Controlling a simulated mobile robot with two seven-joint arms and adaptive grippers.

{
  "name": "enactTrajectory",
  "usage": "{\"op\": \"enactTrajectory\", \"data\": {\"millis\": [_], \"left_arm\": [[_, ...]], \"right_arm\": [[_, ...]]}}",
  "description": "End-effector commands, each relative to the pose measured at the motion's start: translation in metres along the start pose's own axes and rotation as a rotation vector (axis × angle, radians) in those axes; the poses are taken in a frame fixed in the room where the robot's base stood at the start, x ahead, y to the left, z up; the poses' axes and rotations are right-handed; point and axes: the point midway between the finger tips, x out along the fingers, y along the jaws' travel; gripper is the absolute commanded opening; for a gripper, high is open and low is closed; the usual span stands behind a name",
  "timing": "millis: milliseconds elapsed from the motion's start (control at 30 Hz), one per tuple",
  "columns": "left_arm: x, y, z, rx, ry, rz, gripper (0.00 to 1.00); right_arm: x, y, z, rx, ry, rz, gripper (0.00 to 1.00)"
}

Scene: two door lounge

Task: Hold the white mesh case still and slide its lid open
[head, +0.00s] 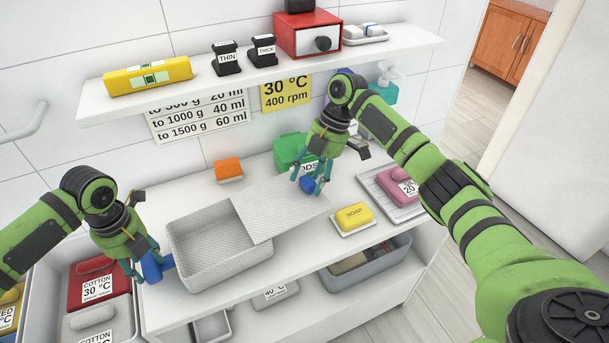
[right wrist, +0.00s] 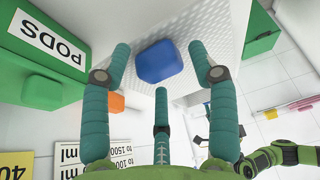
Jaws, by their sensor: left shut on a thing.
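The white mesh case (head: 215,265) sits on the white counter, its left part uncovered so that the inside shows. Its white mesh lid (head: 270,212) is displaced to the right and sticks out past the case. My left gripper (head: 150,263) is shut on the blue handle (head: 153,272) at the case's left end. The lid's blue knob (head: 308,186) is near its right end. My right gripper (head: 306,177) is above the knob. In the right wrist view the blue knob (right wrist: 161,61) lies between the spread fingers, with gaps on both sides.
A yellow soap bar (head: 353,215) on a dish stands right of the lid. A green PODS box (head: 291,151) is behind it, and an orange block (head: 228,169) is behind the case. A tray with a pink item (head: 392,185) is further right. A shelf (head: 215,83) hangs above.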

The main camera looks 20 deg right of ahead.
Motion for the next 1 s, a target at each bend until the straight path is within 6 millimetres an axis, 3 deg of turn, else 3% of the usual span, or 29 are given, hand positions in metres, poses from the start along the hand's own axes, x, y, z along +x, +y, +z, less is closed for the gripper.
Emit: {"op": "enactTrajectory", "data": {"millis": [300,433,800,1000], "left_arm": [[0.002,0.002,-0.001,-0.002,0.005,0.006,0.19],[0.002,0.002,-0.001,-0.002,0.005,0.006,0.19],[0.003,0.002,-0.001,-0.001,0.005,0.005,0.19],[0.003,0.002,-0.002,-0.001,0.006,0.005,0.19]], "right_arm": [[0.0,0.0,-0.001,-0.002,0.001,0.001,0.67],[-0.011,0.001,-0.001,-0.002,0.001,0.003,0.67],[-0.086,0.001,0.0,-0.001,0.001,0.005,0.67],[-0.113,0.0,0.0,0.0,0.001,0.002,0.67]]}}
